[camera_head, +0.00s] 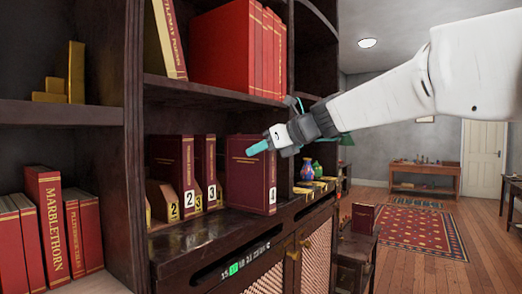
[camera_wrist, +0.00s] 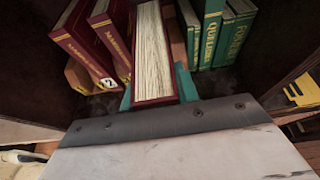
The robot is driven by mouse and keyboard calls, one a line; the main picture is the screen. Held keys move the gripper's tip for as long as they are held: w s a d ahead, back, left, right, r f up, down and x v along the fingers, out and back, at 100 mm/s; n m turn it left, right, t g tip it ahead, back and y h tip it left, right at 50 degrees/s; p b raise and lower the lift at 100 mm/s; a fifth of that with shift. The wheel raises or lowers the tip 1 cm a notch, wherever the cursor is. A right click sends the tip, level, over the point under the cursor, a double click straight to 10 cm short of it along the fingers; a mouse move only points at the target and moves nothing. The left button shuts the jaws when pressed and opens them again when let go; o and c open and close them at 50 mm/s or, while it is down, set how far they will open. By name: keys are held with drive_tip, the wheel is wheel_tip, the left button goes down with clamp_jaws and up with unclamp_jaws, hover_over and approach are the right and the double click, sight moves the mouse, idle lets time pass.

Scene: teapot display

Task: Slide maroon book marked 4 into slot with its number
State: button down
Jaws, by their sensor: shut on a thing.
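The maroon book marked 4 (camera_head: 250,178) stands about upright at the front of the middle shelf, right of the other maroon books. My gripper (camera_head: 259,148) is at its upper part. In the wrist view my gripper (camera_wrist: 155,92) is shut on this book, with a teal finger on each side and its cream page edges (camera_wrist: 152,50) facing the camera. Wooden slot blocks with labels 2 (camera_head: 174,211) and 3 (camera_head: 198,203) show to its left. No slot labelled 4 can be made out in the head view; the area behind the book is hidden.
Maroon books marked 2 (camera_head: 172,165) and 3 (camera_head: 205,165) stand just left of the held book. In the wrist view, green books (camera_wrist: 212,30) stand close on its right. The upper shelf (camera_head: 215,92) overhangs. Small colored vases (camera_head: 307,170) stand farther right.

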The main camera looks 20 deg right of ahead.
sight(259, 136)
drive_tip(key=shift+w+a+r, duration=0.1)
drive_tip(key=shift+w+a, duration=0.1)
drive_tip(key=shift+w, duration=0.05)
idle(0.3)
drive_tip(key=shift+s+d, duration=0.2)
drive_tip(key=shift+s, duration=0.05)
drive_tip(key=shift+r, duration=0.1)
idle(0.7)
drive_tip(key=shift+w+a, duration=0.75)
drive_tip(key=shift+w, duration=0.3)
drive_tip(key=shift+w+a, duration=0.8)
drive_tip(key=shift+w, duration=0.3)
drive_tip(key=shift+w+a, duration=0.75)
drive_tip(key=shift+w, duration=0.3)
idle(1.1)
drive_tip(key=c, duration=1)
unclamp_jaws()
drive_tip(key=shift+o, duration=0.2)
drive_tip(key=shift+v, duration=3.9)
drive_tip(key=shift+c, duration=0.4)
